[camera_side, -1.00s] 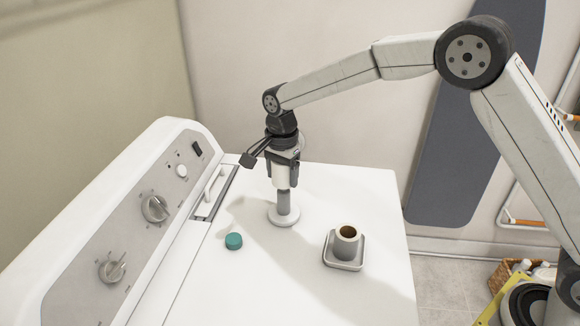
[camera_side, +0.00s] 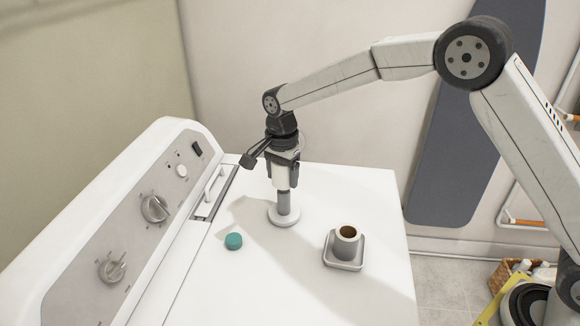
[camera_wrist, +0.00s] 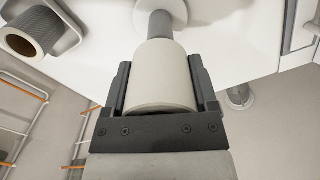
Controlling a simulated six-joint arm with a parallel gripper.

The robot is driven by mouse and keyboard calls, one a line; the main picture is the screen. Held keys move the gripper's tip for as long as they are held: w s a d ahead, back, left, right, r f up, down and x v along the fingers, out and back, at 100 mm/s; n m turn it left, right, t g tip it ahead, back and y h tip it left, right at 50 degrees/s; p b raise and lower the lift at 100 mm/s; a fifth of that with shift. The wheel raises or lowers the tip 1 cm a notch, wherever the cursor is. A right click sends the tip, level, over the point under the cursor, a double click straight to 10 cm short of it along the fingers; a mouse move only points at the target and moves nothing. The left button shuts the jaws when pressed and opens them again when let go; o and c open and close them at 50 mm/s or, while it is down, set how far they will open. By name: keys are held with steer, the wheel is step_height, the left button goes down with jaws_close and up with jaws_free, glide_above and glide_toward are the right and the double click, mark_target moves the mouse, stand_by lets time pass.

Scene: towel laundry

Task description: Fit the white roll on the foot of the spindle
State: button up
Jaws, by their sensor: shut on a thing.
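The white roll (camera_side: 281,179) is between the jaws of my gripper (camera_side: 283,172), which is shut on it. The roll also shows large in the wrist view (camera_wrist: 161,80). The spindle (camera_side: 284,200) is a grey post on a round white foot (camera_side: 284,217) on the white machine top. The roll sits around the upper part of the post, with a length of bare grey post showing between the roll's lower end and the foot. The post and foot also show beyond the roll in the wrist view (camera_wrist: 160,24). The post's top is hidden by the roll and gripper.
A grey roll with a brown core (camera_side: 347,241) stands on a small grey tray (camera_side: 343,263) to the right. A teal cap (camera_side: 233,241) lies left of the foot. The control panel (camera_side: 135,235) rises along the left. The front of the top is clear.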

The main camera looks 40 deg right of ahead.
mark_target(282, 191)
steer(key=shift+f, duration=3.75)
stand_by(2.7)
steer(key=o, duration=1.1)
steer(key=shift+f, duration=0.1)
steer(key=shift+r, duration=3.6)
